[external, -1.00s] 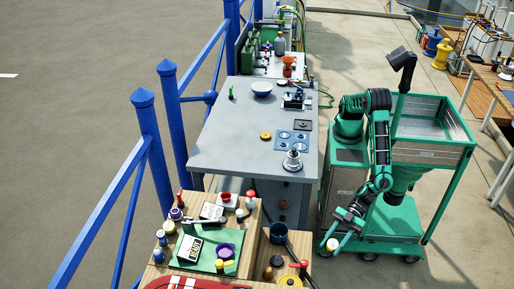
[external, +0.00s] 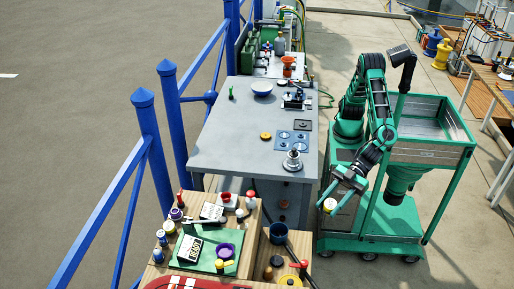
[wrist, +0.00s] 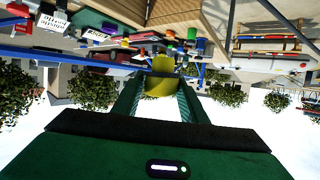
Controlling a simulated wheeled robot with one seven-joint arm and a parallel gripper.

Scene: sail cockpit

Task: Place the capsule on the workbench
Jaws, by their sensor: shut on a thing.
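The capsule (external: 330,204) is a small white and yellow piece, held at the end of my arm. In the wrist view the capsule (wrist: 160,78) shows yellow between the two green fingers. My gripper (external: 336,199) is shut on it, in the air in front of my base and right of the tables. The grey-topped workbench (external: 225,150) stands to the left of my base, and the capsule is off its right front side. The lower part of the capsule is partly hidden by the fingers in the wrist view.
On the grey top are a blue bowl (external: 262,89), a yellow disc (external: 265,136), a blue plate with round recesses (external: 291,141) and a metal fitting (external: 292,160). A cluttered wooden table (external: 205,245) stands in front. The grey top's left and centre are mostly clear.

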